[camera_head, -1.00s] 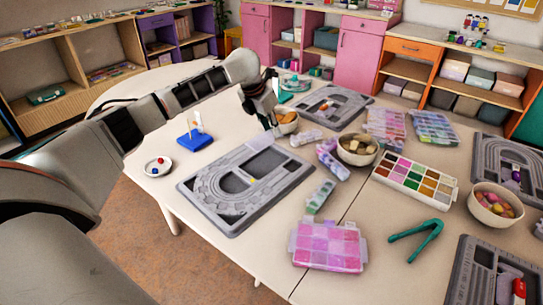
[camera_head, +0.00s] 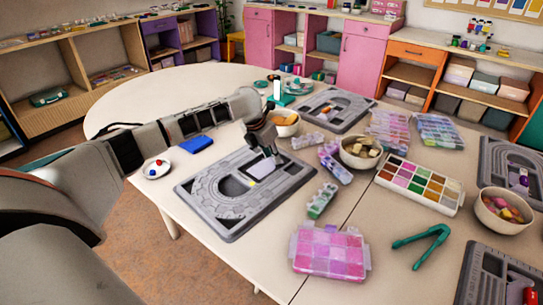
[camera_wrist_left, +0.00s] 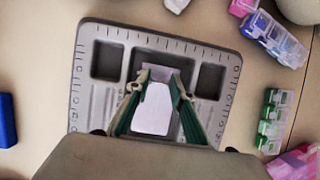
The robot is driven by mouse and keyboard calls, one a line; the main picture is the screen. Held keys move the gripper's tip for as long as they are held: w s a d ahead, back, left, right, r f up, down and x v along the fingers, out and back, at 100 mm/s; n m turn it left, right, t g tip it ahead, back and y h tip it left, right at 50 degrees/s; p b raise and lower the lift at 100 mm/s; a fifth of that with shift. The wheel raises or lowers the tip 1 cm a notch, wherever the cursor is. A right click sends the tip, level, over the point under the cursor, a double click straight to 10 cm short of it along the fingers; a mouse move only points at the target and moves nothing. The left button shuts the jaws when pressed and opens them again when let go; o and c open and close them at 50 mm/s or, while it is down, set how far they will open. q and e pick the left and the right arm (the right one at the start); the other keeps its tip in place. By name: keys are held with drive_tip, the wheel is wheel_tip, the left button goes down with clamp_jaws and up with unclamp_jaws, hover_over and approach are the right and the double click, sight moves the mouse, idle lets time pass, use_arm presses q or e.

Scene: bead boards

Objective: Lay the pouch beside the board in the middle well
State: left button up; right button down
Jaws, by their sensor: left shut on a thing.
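The grey bead board (camera_head: 222,222) lies on the table, with curved grooves and wells. In the left wrist view the board (camera_wrist_left: 88,100) shows a well on the left (camera_wrist_left: 107,60), one on the right (camera_wrist_left: 209,80) and a middle well between them. My left gripper (camera_wrist_left: 160,76) is shut on a pale lavender pouch (camera_wrist_left: 152,110) at the middle well. I cannot tell whether the pouch touches the well floor. In the head view my left gripper (camera_head: 270,158) is low over the board's far half, and the pouch is largely hidden there. My right gripper is not in view.
A blue block (camera_head: 197,145) and a white dish with beads (camera_head: 157,169) stand left of the board. Small bead boxes (camera_head: 322,201) and a bowl (camera_head: 360,152) stand to its right. A pink bead case (camera_head: 330,252) is near the front edge.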

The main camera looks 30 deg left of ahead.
sight(267, 165)
use_arm(q)
drive_tip(key=shift+f, duration=0.2)
drive_tip(key=o, duration=0.7)
drive_tip(key=shift+c, duration=0.2)
